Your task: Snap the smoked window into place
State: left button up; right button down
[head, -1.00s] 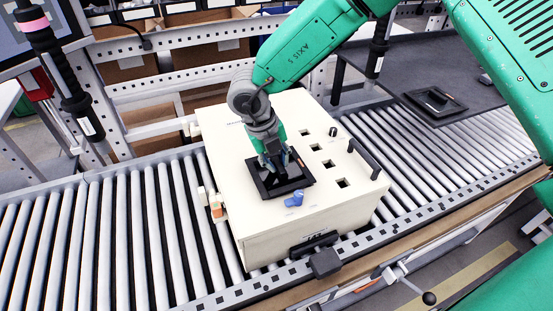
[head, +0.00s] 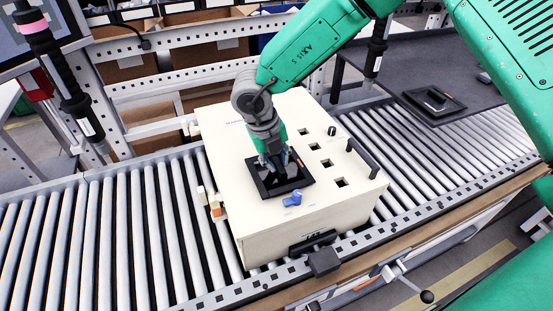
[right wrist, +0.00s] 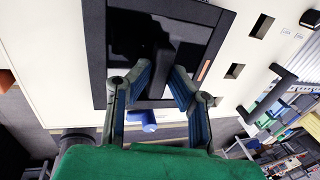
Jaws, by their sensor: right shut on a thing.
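The smoked window (head: 300,182), a dark pane in a square black frame, lies against the top of the cream box (head: 235,205). I cannot tell whether it is fully seated. My right gripper (head: 277,166) points down over its middle, shut on it, apparently by a raised dark part at its centre. In the right wrist view, the two fingers (right wrist: 165,78) reach over the near edge of the window's frame (right wrist: 97,45). The fingers hide part of the pane. My left gripper is not in view.
The box stands on a roller conveyor (head: 110,235). Its top has square cutouts (head: 327,163), a black handle (head: 363,158) and a blue knob (head: 292,199). A similar framed dark panel (head: 436,101) lies on a dark shelf (head: 490,95) at the right. Free rollers flank the box.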

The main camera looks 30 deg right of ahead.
jog(key=shift+d+f, duration=0.1)
jog(key=shift+f, duration=0.4)
jog(key=shift+s, duration=0.1)
dwell(0.7)
jog(key=shift+d+p, duration=0.2)
jog(key=shift+p, duration=0.4)
jog(key=shift+d, duration=0.1)
dwell(0.3)
jog(key=shift+r, duration=0.1)
dwell(0.4)
jog(key=shift+f, duration=0.3)
dwell(0.4)
jog(key=shift+p, duration=0.3)
dwell(0.4)
jog(key=c, duration=1.4)
grip_release()
jog(key=shift+o, duration=0.2)
